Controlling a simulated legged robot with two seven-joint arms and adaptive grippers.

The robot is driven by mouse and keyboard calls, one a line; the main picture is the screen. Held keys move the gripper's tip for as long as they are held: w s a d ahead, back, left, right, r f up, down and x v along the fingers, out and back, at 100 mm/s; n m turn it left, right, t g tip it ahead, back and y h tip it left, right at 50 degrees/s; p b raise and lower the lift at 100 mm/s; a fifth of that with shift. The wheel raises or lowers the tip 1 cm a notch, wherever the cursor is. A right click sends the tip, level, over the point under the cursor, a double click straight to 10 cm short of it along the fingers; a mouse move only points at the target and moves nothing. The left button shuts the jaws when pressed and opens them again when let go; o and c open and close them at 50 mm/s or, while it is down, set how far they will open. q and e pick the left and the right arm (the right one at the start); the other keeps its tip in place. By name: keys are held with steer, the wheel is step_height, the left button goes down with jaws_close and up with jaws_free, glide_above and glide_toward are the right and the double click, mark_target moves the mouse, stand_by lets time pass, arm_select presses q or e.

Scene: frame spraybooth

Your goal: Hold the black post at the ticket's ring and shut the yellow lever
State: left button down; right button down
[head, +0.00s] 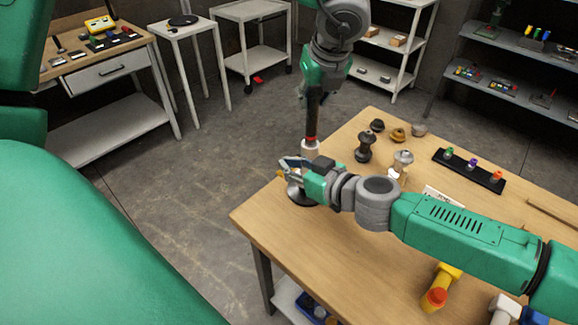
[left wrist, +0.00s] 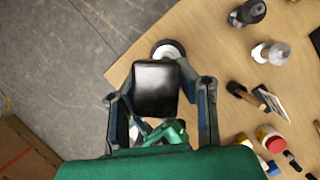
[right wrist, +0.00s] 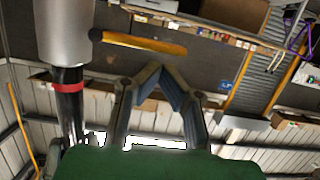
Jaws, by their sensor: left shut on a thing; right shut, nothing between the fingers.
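The black post (head: 314,115) stands upright in a silver cylinder (head: 310,150) on a round dark base (head: 300,195) at the table's near left corner. A red ring (right wrist: 68,88) circles the post beside the cylinder's end. My left gripper (head: 315,92) is shut on the post's black upper end (left wrist: 157,88) from above. The yellow lever (right wrist: 145,43) sticks out sideways near the cylinder in the right wrist view. My right gripper (head: 288,167) is shut and empty; its fingertips (right wrist: 166,75) are close to the lever, with a gap in the picture. A white card (head: 444,197), possibly the ticket, is partly hidden and unreadable.
Dark and grey fittings (head: 365,147) stand behind my right forearm. A black rack (head: 468,171) with coloured pieces lies farther right. A yellow and red item (head: 437,290) is on the table in front of the forearm. The floor left of the table is clear.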

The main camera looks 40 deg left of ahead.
steer(key=shift+f, duration=0.45)
